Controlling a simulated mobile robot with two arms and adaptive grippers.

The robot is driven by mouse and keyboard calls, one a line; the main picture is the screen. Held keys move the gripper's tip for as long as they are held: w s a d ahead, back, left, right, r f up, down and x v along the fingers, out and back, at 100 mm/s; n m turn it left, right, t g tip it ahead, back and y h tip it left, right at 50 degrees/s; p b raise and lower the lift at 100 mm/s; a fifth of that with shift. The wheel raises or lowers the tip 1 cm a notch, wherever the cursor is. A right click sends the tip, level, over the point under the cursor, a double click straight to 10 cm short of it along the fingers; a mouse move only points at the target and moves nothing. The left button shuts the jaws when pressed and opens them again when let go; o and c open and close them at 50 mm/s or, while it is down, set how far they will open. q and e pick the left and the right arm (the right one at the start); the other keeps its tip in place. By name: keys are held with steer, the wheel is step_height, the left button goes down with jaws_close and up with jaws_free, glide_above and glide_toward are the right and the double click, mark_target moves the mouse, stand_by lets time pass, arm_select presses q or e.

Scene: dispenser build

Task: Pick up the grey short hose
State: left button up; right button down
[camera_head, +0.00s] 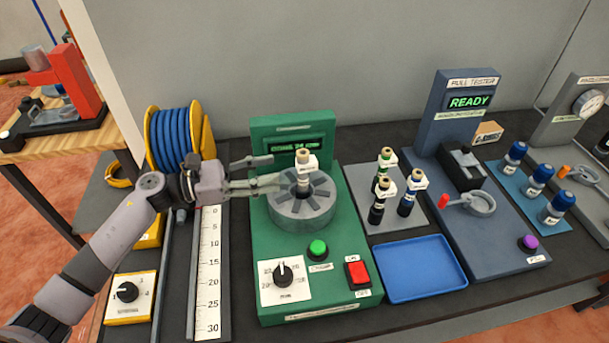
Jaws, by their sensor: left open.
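A short upright piece with a tan top and a white tag (304,163) stands in the round grey segmented ring (293,209) of the green machine (340,245). It may be the grey short hose, but its body colour is hard to tell. My left gripper (276,173) is open and empty, just left of this piece, its fingers pointing right at it over the ring. Several similar short pieces with tan tops and tags, one of them at the front left (381,201), stand on a grey plate (391,224) to the right. My right gripper is not in view.
A blue hose reel (178,140) stands behind my left arm, and a ruler (208,270) lies in front. An empty blue tray (420,268) is right of the green machine. The blue pull tester (500,225) and blue-capped bottles (537,180) stand farther right.

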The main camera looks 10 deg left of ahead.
mark_target(297, 165)
arm_select(q)
steer(key=p+x, duration=0.1)
steer(key=x, duration=0.2)
steer(key=shift+r, duration=0.1)
steer(key=shift+d, duration=0.25)
steer(key=p+x, duration=0.3)
steer(key=x, duration=0.1)
steer(key=shift+s+d+r, duration=0.1)
steer(key=shift+d+r, duration=0.1)
steer(key=shift+r, duration=0.1)
steer(key=shift+w+d+f, duration=0.2)
steer(key=shift+d, duration=0.2)
steer(key=shift+a, duration=0.1)
steer(key=c, duration=0.4)
jaws_close()
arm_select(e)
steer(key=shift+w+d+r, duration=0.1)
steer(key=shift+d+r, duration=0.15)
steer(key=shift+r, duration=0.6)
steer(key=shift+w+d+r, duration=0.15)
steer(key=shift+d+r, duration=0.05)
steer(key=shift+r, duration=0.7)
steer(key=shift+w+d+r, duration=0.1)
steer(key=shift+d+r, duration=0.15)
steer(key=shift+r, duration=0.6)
